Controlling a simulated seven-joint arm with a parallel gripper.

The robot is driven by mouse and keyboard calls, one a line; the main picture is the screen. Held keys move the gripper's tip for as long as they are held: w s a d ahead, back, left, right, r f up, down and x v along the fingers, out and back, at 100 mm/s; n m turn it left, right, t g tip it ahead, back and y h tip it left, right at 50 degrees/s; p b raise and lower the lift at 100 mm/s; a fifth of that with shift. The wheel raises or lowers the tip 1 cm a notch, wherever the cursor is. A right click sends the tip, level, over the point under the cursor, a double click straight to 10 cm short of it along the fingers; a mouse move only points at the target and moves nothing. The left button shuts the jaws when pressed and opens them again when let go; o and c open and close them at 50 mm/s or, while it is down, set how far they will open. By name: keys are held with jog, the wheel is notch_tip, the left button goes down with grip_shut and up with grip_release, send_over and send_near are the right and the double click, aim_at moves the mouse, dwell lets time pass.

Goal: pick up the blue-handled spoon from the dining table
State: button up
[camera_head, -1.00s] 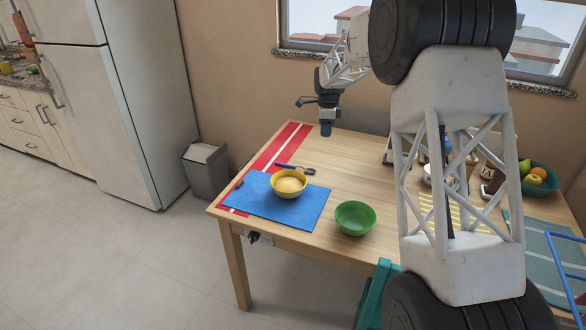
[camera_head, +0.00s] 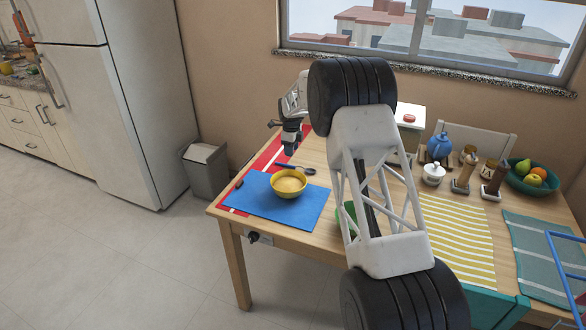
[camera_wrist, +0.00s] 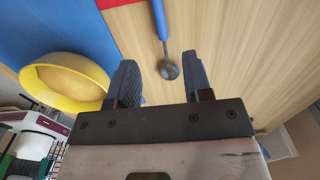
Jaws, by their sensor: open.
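The blue-handled spoon (camera_head: 297,169) lies on the dining table (camera_head: 270,236) behind the yellow bowl, its handle toward the red runner. In the wrist view the spoon (camera_wrist: 160,22) shows its blue handle at the top and its metal bowl end between my finger tips. My gripper (camera_head: 291,152) is above the table, just over the spoon in the head view. In the wrist view my gripper (camera_wrist: 160,72) is open, with nothing held between its fingers.
A red runner (camera_head: 268,157) lies beneath. A green bowl (camera_head: 346,218) is partly hidden by my arm.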

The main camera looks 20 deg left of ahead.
aim_at(291, 165)
jog(key=shift+f, duration=0.1)
jog(key=shift+f, duration=1.2)
jog(key=shift+f, duration=0.15)
jog(key=shift+a+f, duration=0.2)
jog(key=shift+f, duration=2.25)
grip_shut()
